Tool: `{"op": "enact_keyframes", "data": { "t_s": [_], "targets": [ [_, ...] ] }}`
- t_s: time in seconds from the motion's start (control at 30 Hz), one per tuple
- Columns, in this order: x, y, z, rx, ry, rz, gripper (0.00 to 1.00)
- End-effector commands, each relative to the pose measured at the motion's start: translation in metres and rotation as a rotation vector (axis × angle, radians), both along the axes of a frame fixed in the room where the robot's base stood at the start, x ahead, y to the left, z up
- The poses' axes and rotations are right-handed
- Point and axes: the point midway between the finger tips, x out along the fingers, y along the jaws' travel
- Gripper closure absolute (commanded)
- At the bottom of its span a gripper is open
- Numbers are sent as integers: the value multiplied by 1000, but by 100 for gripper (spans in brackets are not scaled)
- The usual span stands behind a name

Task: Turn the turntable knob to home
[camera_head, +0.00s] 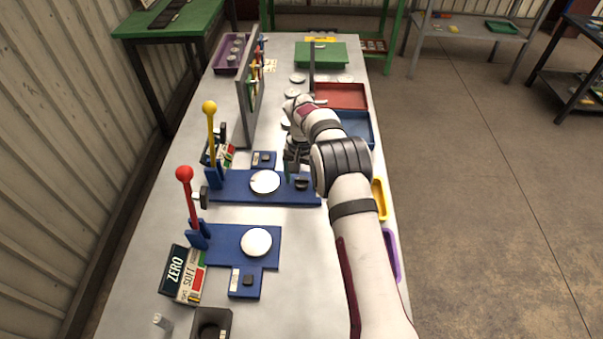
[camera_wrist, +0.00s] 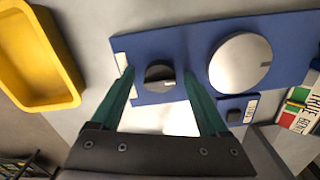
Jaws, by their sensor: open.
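The black round turntable knob (camera_wrist: 160,73) sits on a blue base plate (camera_wrist: 180,38), with a light pointer mark on it. It also shows in the head view (camera_head: 302,184), partly behind my gripper. The silver turntable disc (camera_wrist: 240,62) is on the same plate, to the right of the knob in the wrist view, with a dark mark near its rim. My gripper (camera_wrist: 159,72) is open, with its teal fingertips on either side of the knob. I cannot tell whether they touch it. A small white label (camera_wrist: 122,64) is at the plate's end, beside the left finger.
A second blue plate with a disc (camera_head: 256,242) lies nearer. Red-knobbed (camera_head: 185,174) and yellow-knobbed (camera_head: 209,107) levers stand to the left. A yellow tray (camera_wrist: 40,55) is beside the plate. A grey upright panel (camera_head: 250,95) stands farther back. Red (camera_head: 342,95) and blue trays lie beyond my arm.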

Motion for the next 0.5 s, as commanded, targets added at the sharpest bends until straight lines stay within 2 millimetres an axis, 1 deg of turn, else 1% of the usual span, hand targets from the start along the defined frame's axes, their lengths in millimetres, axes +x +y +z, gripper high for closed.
{"op": "enact_keyframes", "data": {
  "t_s": [0.07,0.17,0.27,0.4,0.5],
  "targets": [
    [0,0,6,0,-1,0,22],
    [1,0,25,1,-3,1,22],
    [1,0,54,1,-7,0,22],
    [1,0,99,1,-7,0,22],
    [1,0,126,1,-5,0,22]
  ]
}}
